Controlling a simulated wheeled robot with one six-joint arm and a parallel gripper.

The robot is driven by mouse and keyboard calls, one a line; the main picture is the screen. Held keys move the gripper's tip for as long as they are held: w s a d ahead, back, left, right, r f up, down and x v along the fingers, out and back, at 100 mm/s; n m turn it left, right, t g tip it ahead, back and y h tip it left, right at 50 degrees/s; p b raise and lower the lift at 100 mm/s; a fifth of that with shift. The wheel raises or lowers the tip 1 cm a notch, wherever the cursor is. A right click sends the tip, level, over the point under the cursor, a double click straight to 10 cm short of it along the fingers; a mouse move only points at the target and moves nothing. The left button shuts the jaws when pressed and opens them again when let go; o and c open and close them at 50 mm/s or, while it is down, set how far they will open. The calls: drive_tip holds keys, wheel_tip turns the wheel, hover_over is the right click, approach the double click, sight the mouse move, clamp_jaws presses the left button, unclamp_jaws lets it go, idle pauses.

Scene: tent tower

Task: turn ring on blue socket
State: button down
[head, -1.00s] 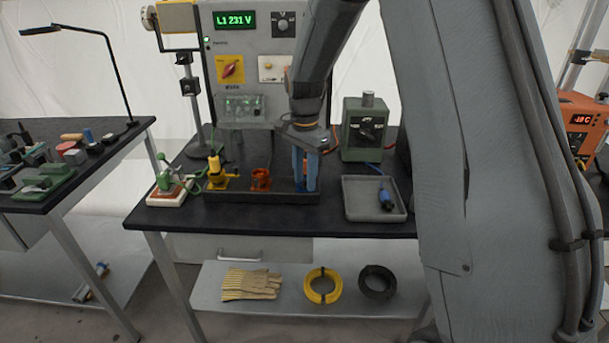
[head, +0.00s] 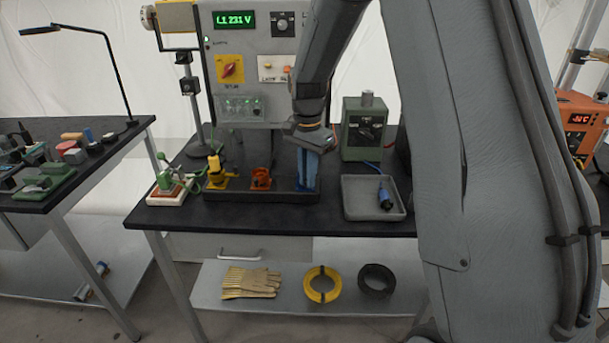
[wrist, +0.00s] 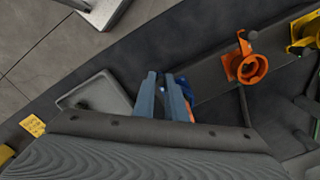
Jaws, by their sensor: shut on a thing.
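The blue socket (wrist: 187,88) is at the right end of the dark rack on the bench. It is mostly hidden by the fingers in both views; only blue bits show in the wrist view. My gripper (head: 307,186) points down at that end of the rack, its blue-grey fingers shut on the socket's ring. The fingers also show in the wrist view (wrist: 160,92). The ring itself is hidden, so its turn cannot be read. The orange socket (head: 261,179) stands to the left with its lid up. The yellow socket (head: 215,172) is further left, with a yellow plug upright in it.
A grey tray (head: 350,211) with a blue plug (head: 386,198) lies to the right of the rack. A green box (head: 364,130) stands behind it. The control panel (head: 250,100) rises behind the rack.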

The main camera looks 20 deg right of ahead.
drive_tip(key=w+d+n+p, duration=0.2)
drive_tip(key=w+d+n, duration=0.2)
drive_tip(key=n, duration=1.2)
drive_tip(key=shift+w+d, duration=0.15)
drive_tip(key=shift+d, duration=1.35)
drive_tip(key=shift+n, duration=0.3)
drive_tip(key=shift+r, duration=0.1)
drive_tip(key=c, duration=1.8)
unclamp_jaws()
wheel_tip(320, 180, up, 8)
drive_tip(key=b, duration=0.2)
